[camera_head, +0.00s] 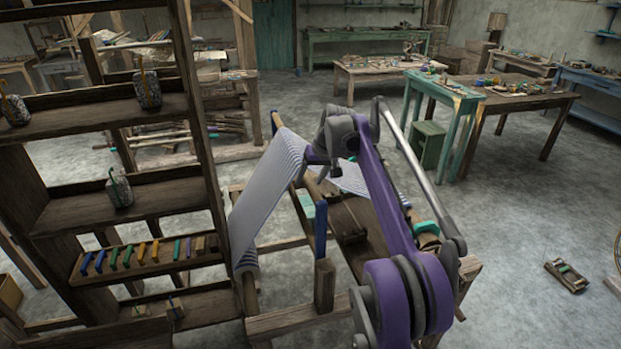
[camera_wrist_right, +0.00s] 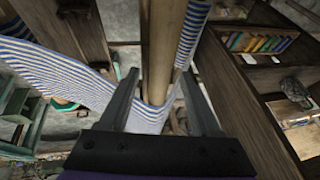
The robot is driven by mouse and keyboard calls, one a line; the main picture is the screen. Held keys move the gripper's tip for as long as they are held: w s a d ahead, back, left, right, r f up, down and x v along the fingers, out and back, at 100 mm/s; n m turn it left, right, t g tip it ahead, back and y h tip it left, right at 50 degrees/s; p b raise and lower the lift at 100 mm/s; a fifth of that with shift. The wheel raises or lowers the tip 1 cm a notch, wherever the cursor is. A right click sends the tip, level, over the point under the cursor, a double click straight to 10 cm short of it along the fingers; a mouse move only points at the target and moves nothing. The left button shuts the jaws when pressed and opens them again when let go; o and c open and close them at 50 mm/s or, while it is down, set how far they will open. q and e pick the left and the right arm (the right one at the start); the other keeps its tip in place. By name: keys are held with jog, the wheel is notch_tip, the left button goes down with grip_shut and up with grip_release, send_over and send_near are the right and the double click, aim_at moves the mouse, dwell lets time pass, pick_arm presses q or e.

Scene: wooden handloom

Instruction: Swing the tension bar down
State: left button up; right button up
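The wooden handloom (camera_head: 345,225) stands in the middle of the head view, with blue-and-white striped cloth (camera_head: 268,185) stretched over it. My right gripper (camera_head: 322,170) is above the loom, at the right edge of the cloth. In the right wrist view its two fingers (camera_wrist_right: 160,95) are spread, with a pale round wooden bar (camera_wrist_right: 164,45) between them. A gap shows on the bar's left side; contact on the right is unclear. I cannot tell whether this is the tension bar. A blue upright piece (camera_head: 320,228) stands at the loom's near side. My left gripper is out of view.
A turquoise table (camera_head: 468,105) and a green stool (camera_head: 428,145) stand beyond the loom at right. A small wooden object (camera_head: 567,275) lies on the otherwise open floor at right.

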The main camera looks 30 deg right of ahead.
grip_shut()
dwell(1.3)
